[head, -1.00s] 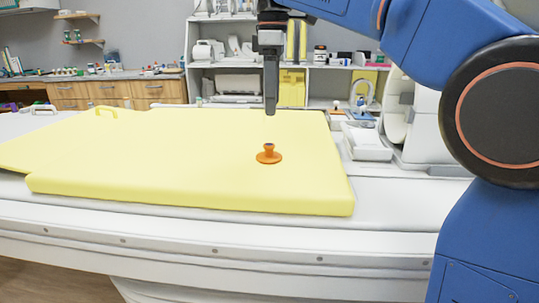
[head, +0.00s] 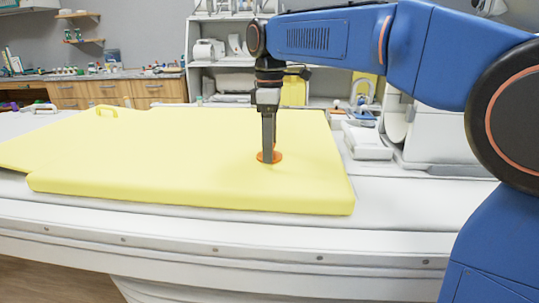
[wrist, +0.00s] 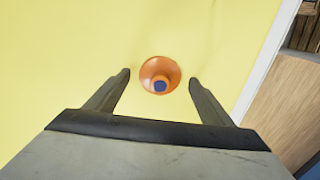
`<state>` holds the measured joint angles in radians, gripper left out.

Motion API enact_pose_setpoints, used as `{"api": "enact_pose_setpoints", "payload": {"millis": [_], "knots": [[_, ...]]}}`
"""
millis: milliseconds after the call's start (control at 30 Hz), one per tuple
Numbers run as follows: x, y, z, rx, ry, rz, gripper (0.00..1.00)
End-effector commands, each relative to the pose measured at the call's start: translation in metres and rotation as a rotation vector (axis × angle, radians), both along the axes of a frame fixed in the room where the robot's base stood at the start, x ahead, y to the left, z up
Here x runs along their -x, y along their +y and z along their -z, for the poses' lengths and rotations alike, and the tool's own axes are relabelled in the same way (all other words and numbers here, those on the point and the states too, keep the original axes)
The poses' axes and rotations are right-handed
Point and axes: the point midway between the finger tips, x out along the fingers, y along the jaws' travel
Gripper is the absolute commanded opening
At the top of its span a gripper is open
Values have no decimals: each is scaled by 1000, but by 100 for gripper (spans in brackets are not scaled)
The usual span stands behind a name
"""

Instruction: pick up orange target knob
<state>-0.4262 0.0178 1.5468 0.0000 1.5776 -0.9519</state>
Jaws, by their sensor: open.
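The orange target knob (head: 277,157) stands on the yellow pad (head: 150,165). In the head view my gripper (head: 268,160) is low over it, and its fingers hide most of the knob. In the wrist view the knob (wrist: 153,86) shows as a round orange base with a blue top. There my gripper (wrist: 159,78) is open, with one finger on each side of the knob and a gap on both sides. The knob lies near the line between the fingertips. I cannot tell exactly how high the fingertips are above the pad.
The pad lies on a white table (head: 200,235). A yellow handle (head: 107,110) stands at its far left edge. White equipment (head: 366,142) is to the right of the pad. Shelves stand behind. The pad around the knob is clear.

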Motion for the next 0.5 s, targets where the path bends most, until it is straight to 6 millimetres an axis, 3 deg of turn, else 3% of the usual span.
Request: {"api": "enact_pose_setpoints", "payload": {"millis": [333, 367, 500], "knots": [[0, 0, 9, -1, -1, 0, 75], [0, 0, 9, -1, -1, 0, 73], [0, 0, 9, -1, -1, 0, 39]]}}
